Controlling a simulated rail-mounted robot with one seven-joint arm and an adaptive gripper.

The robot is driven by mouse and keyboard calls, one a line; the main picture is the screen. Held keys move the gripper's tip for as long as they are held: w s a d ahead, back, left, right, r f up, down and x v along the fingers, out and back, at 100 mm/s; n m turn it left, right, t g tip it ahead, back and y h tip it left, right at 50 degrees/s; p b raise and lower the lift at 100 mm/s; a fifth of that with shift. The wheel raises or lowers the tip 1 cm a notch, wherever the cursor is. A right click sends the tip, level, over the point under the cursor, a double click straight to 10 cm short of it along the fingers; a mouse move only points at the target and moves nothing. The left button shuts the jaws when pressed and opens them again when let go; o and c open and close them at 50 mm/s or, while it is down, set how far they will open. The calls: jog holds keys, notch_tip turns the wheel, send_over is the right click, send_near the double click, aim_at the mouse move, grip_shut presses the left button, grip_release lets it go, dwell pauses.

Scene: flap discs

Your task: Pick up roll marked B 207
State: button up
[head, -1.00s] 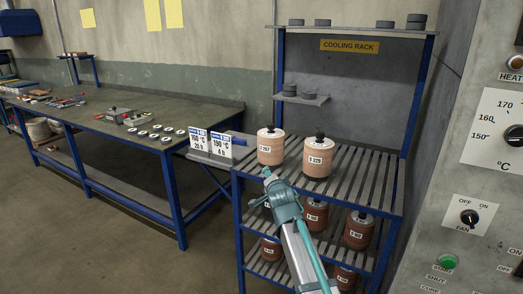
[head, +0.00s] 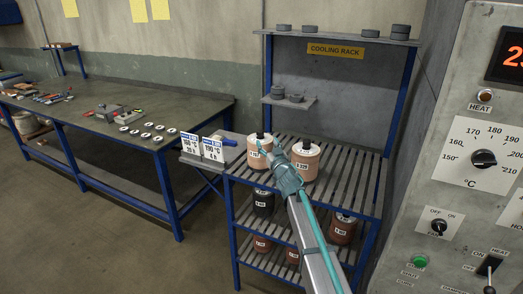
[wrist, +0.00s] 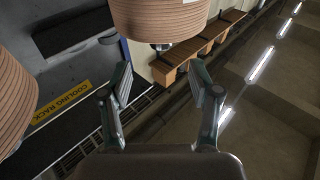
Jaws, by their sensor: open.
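The copper-brown roll with a label ending in 207 (head: 253,155) stands upright at the left of the rack's top shelf, with a black knob on top. Its letter is too small to read, and my arm partly hides its right side. My gripper (head: 269,149) is in front of its upper right side. In the wrist view, my gripper (wrist: 160,76) is open and empty. A roll (wrist: 160,18) shows past the fingertips, with its end just beyond the gap. I cannot tell whether they touch.
A second roll, marked 229 (head: 304,162), stands close by on the right and also seems to show at the wrist view's left edge (wrist: 12,100). More rolls stand on lower shelves (head: 263,203). Temperature signs (head: 212,149) stand left of the rack; a control panel (head: 455,180) is at right.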

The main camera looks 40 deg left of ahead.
aim_at(261, 134)
jog(key=p+x, duration=0.2)
jog(key=x, duration=0.7)
jog(key=shift+a+f, duration=0.1)
jog(key=shift+a, duration=0.15)
jog(key=shift+c, duration=0.3)
grip_shut()
